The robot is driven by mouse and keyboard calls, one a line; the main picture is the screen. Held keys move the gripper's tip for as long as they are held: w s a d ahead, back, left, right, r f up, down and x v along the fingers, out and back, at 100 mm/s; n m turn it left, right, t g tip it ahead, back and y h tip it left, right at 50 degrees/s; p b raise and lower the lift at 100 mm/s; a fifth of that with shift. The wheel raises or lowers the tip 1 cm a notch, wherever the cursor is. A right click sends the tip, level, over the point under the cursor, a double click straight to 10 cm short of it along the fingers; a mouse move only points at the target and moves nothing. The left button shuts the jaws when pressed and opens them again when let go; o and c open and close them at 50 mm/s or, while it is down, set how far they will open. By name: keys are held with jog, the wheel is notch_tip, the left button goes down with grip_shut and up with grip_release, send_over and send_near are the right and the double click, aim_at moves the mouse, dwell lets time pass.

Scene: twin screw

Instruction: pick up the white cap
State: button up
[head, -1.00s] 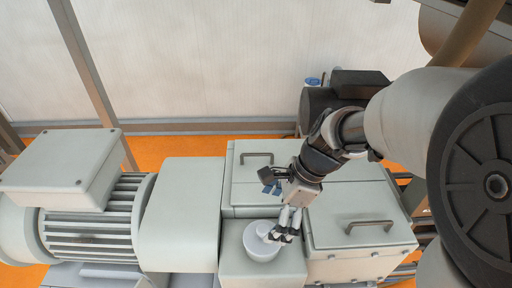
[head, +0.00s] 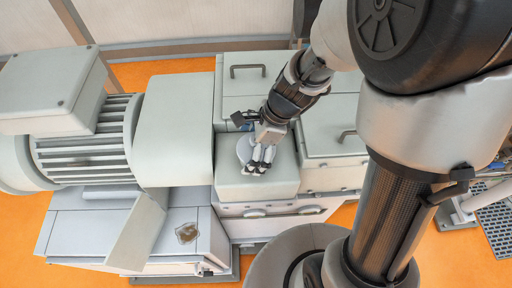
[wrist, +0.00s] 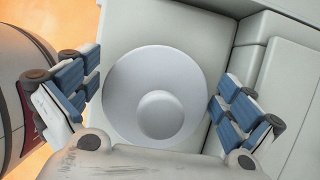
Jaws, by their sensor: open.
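The white cap (wrist: 128,80) is a round, pale disc with a smaller raised round knob in its middle. It lies on top of a light grey box-shaped housing (head: 272,182). In the head view the cap (head: 243,149) is partly hidden behind my gripper (head: 257,166). In the wrist view my gripper (wrist: 155,100) is open, with its blue-padded fingers on the left and right of the cap. The right finger is close to the cap's rim; I cannot tell whether it touches. Nothing is held between the fingers.
A large grey motor (head: 85,150) with cooling ribs stands left of the housing. Grey lidded boxes with handles (head: 248,70) stand behind and to the right, their walls close to my gripper's right side. The orange floor (head: 440,235) is open at the front right.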

jog(key=shift+c, duration=0.5)
jog(key=c, duration=1)
jog(key=shift+o, duration=0.2)
